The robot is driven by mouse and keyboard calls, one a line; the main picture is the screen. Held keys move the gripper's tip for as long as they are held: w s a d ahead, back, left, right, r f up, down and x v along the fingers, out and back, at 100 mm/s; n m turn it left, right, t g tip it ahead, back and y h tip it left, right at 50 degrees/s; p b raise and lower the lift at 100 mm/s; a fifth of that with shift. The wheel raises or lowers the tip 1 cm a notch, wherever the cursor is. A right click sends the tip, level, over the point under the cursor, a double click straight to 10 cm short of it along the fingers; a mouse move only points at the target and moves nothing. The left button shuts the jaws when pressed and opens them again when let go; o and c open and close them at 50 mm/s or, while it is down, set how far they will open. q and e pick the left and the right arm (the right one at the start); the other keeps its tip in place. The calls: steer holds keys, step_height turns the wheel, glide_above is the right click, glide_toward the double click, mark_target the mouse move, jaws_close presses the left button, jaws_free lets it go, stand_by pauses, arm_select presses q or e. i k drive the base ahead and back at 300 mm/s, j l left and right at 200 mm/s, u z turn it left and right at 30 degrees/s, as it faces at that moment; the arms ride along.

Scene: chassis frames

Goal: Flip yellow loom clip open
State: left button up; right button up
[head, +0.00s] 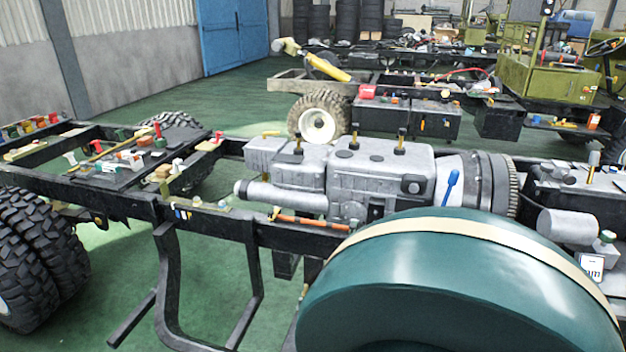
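A small yellow piece (274,213) sits on the side rail of the near chassis frame, at the left end of an orange rod-like part (312,223). It may be the loom clip, but it is too small to tell whether it is open or shut. Another small yellow piece (270,133) shows by the top of the grey gearbox (380,172). I cannot tell for sure which yellow piece is the clip. Neither of my grippers is in view.
A large teal tank (430,290) with a cream band fills the front right. The near chassis rail (140,205) carries loose small parts on a black plate (115,172). Big tyres (35,250) stand at left. Green floor (210,285) is open below the rail.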

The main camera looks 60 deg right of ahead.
mark_target(272, 214)
steer(key=z, duration=1.9)
steer(key=i+l+z, duration=0.2)
steer(key=i, duration=0.25)
steer(key=i+z, duration=0.2)
steer(key=i, duration=0.2)
